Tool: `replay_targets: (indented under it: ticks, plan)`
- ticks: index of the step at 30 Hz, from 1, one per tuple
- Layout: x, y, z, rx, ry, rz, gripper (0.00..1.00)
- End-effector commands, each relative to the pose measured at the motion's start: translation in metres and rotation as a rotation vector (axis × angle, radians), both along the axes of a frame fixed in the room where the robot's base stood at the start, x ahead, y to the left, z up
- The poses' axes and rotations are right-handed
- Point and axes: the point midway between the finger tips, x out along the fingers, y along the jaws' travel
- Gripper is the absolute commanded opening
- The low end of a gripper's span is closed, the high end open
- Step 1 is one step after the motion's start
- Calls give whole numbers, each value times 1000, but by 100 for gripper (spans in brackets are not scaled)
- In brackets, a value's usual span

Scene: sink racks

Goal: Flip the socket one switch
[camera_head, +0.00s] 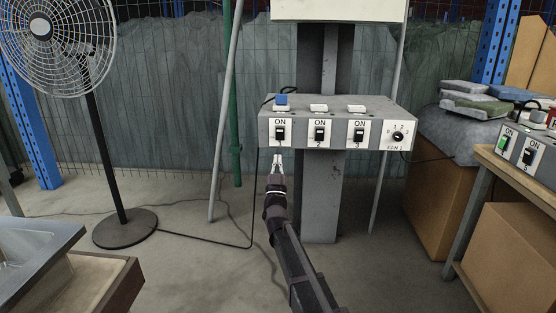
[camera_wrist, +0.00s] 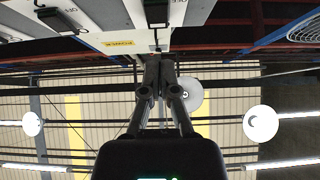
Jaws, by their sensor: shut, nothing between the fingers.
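The grey socket box (camera_head: 340,106) is mounted on a post, with a row of labelled black switches on its white front. The socket one switch (camera_head: 280,133) is the leftmost, under an "ON" label, with a blue plug (camera_head: 281,99) above it. A black switch (camera_wrist: 155,12) shows at the top of the wrist view, straight beyond the fingers. My gripper (camera_head: 277,158) is shut and empty, pointing up just below the socket one switch. Its fingers (camera_wrist: 157,62) meet beneath the box's edge in the wrist view. I cannot tell whether they touch the box.
The socket two switch (camera_head: 320,133), the third switch (camera_head: 359,133) and the fan dial (camera_head: 398,136) sit to the right. A standing fan (camera_head: 62,40) is at the left. A table (camera_head: 515,175) with another switch box (camera_head: 520,147) is at the right. Floor between is mostly clear.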

Motion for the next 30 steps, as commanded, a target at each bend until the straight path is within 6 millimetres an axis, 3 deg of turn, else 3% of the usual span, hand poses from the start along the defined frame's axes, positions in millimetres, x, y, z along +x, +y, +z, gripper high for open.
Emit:
replay_targets:
  ticks: [3,13,30]
  plan:
    - [-9,0,-15,0,0,0,0]
    - [-27,1,-38,0,0,0,0]
    - [-33,2,-43,0,0,0,0]
